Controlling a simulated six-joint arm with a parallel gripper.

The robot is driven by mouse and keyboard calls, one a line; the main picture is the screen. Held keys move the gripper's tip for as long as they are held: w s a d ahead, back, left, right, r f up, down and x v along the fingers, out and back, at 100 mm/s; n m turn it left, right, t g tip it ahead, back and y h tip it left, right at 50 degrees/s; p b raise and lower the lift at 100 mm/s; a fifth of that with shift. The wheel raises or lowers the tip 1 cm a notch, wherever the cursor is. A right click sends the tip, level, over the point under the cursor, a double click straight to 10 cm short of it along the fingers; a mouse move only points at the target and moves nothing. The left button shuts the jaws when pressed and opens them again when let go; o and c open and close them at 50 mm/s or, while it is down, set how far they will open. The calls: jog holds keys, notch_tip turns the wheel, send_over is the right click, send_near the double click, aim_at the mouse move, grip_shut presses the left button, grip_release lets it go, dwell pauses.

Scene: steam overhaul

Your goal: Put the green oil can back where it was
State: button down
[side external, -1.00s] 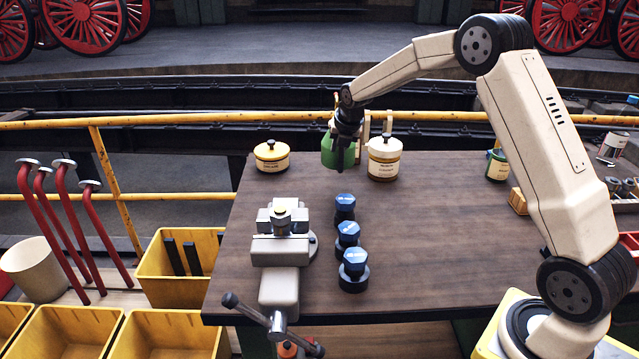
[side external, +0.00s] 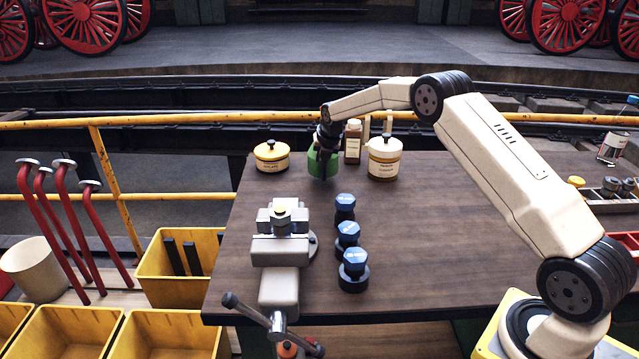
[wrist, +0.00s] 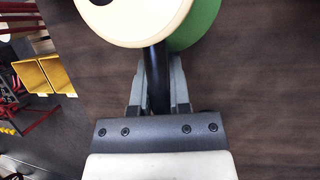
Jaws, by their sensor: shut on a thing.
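The green oil can (side external: 322,164) is in my gripper (side external: 324,148) toward the back left of the workbench, to the right of the low yellow-and-cream tin (side external: 271,157). In the side view I cannot tell whether its base touches the wood. In the wrist view my gripper (wrist: 157,85) has a finger on each side of a black, rod-like part (wrist: 156,75). Beyond it are a pale disc and part of the green body (wrist: 200,25). The can's lower end is out of the wrist frame.
A small labelled bottle (side external: 353,143) and a cream jar (side external: 384,158) stand just right of the can. A vice (side external: 280,245) and blue-topped bolts (side external: 347,233) are nearer the front. The bench's middle right is clear. A yellow rail (side external: 200,120) runs behind.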

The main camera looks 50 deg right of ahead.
aim_at(320, 172)
jog(key=shift+w+f, duration=0.1)
jog(key=shift+w, duration=0.1)
jog(key=shift+w+f, duration=0.15)
jog(key=shift+f, duration=0.05)
jog(key=shift+d+f, duration=0.1)
jog(key=shift+f, duration=1.3)
jog(key=shift+f, duration=0.1)
jog(key=c, duration=1)
grip_release()
jog(key=shift+f, duration=0.15)
jog(key=o, duration=0.4)
jog(key=shift+v, duration=6.2)
